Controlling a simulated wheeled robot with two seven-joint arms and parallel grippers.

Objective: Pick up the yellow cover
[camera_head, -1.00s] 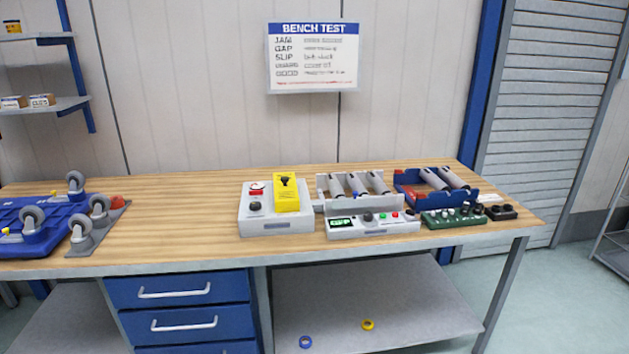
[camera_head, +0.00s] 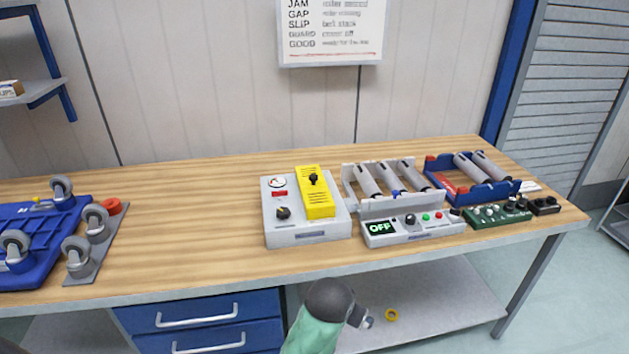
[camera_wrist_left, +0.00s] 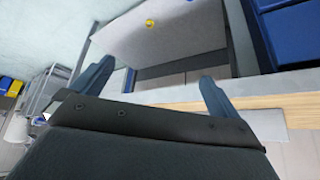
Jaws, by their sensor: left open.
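The yellow cover (camera_head: 322,202) is a slotted yellow block with a small black knob on top. It sits on the right part of a light grey control box (camera_head: 295,233) on the bench. No gripper touches it. My left gripper (camera_wrist_left: 158,75) shows in the left wrist view with its two fingers spread wide and nothing between them. It is near the bench's front edge, away from the cover, which this view does not show. In the head view part of my arm rises at the bottom, but no gripper fingers show. My right gripper is in neither view.
The wooden bench (camera_head: 190,215) has clear room left of the box. A grey roller unit with an OFF display (camera_head: 380,227) stands close right of it, then a blue tray (camera_head: 470,197). A blue caster base (camera_head: 45,235) lies at left. Drawers (camera_head: 210,320) are below.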

